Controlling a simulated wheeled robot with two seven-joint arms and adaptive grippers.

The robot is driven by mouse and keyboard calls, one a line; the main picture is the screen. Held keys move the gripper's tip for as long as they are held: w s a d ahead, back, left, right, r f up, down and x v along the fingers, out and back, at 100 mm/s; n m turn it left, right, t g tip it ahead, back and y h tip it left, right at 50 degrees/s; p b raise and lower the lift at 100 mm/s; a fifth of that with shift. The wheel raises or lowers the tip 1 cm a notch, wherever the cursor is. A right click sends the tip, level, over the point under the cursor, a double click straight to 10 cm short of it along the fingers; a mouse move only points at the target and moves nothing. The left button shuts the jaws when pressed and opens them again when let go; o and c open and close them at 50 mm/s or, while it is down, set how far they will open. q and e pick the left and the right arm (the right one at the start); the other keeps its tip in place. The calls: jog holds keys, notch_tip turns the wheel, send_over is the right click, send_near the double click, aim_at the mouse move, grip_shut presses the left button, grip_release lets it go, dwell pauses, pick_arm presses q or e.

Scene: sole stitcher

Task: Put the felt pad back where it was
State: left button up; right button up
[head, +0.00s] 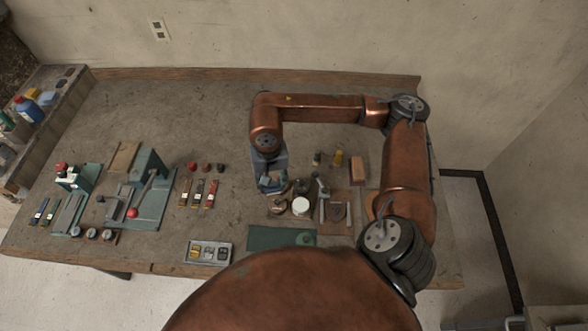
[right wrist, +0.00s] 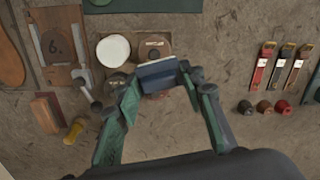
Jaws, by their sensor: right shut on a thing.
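My right gripper (head: 272,183) reaches down over the middle of the bench. In the right wrist view its fingers (right wrist: 157,78) are shut on a dark blue-grey block (right wrist: 157,72), which I take for the felt pad. The block lies crosswise between the fingertips. Under and just beyond it are a tan square (right wrist: 148,38) with a round brown piece (right wrist: 155,48) and dark round pieces, partly hidden. I cannot tell whether the block touches them. My left gripper is not in view.
Close by are a white disc (head: 301,206), a hammer-like tool (head: 322,196), a board marked 6 (right wrist: 57,42) and a brown block (head: 357,170). Coloured packets (head: 196,193), a grey tray (head: 208,253) and a green machine (head: 150,190) stand left. The back of the bench is clear.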

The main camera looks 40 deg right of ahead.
jog(key=s+d+m, duration=0.2)
jog(key=d+m, duration=0.3)
jog(key=m, duration=1.2)
send_over(303, 169)
jog(key=f, duration=1)
jog(key=shift+s+a+p, duration=0.15)
jog(key=shift+s+p, duration=0.1)
jog(key=shift+p, duration=0.05)
jog(key=shift+w+f, duration=0.2)
jog(key=shift+f, duration=0.15)
jog(key=f, duration=0.3)
jog(key=shift+d+p, duration=0.2)
jog(key=shift+p, duration=0.2)
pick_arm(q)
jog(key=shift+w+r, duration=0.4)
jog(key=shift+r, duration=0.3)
pick_arm(e)
jog(key=shift+f, duration=0.1)
